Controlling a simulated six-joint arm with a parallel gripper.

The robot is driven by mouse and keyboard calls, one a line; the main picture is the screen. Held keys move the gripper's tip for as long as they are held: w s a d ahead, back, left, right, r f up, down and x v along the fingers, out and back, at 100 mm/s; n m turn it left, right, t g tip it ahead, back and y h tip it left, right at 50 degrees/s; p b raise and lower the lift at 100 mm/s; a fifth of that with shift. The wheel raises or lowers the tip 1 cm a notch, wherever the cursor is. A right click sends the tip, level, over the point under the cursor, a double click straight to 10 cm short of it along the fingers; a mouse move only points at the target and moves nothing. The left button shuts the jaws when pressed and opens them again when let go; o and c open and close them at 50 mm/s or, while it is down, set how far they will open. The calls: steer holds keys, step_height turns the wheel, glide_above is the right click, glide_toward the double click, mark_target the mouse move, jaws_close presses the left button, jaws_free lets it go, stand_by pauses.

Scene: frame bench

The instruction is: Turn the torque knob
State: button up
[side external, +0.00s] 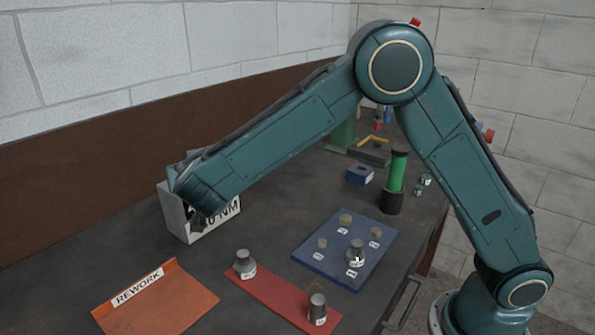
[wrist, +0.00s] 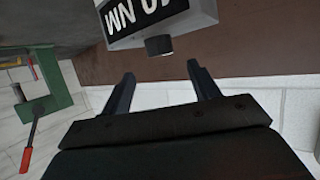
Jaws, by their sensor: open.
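The torque box (side external: 176,217) is a light grey box with a black-and-white "NM" label, standing on the bench at the left in the side view, partly covered by my arm. The wrist view shows the box (wrist: 205,12) upside down at the top, with the short dark torque knob (wrist: 158,46) sticking out of it. My gripper (wrist: 161,70) is open, with a finger to each side of the knob's line. The knob appears just beyond the fingertips, between them and apart from both. In the side view my gripper (side external: 197,222) is at the box's front, and the knob cannot be made out.
An orange REWORK tray (side external: 170,305) lies at front left. A red strip (side external: 280,296) bears two grey metal pieces. A blue board (side external: 318,250) holds several round pieces. A green cylinder (side external: 397,172) and a small blue box (side external: 360,174) stand farther back. Brown-and-white wall runs behind.

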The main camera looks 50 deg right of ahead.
steer(key=shift+v, duration=2.6)
steer(key=shift+d, duration=0.15)
steer(key=s+d+r+n+g+y, duration=0.1)
steer(key=s+d+r+g+y, duration=0.3)
steer(key=s+d, duration=0.85)
steer(key=s+d+n+g+y, duration=0.1)
steer(key=s+n, duration=0.1)
steer(key=s, duration=0.9)
steer(key=s+f+n+y, duration=0.1)
steer(key=s+n+y, duration=0.1)
steer(key=s, duration=0.9)
steer(key=shift+d+n+g, duration=0.4)
steer(key=shift+n, duration=0.2)
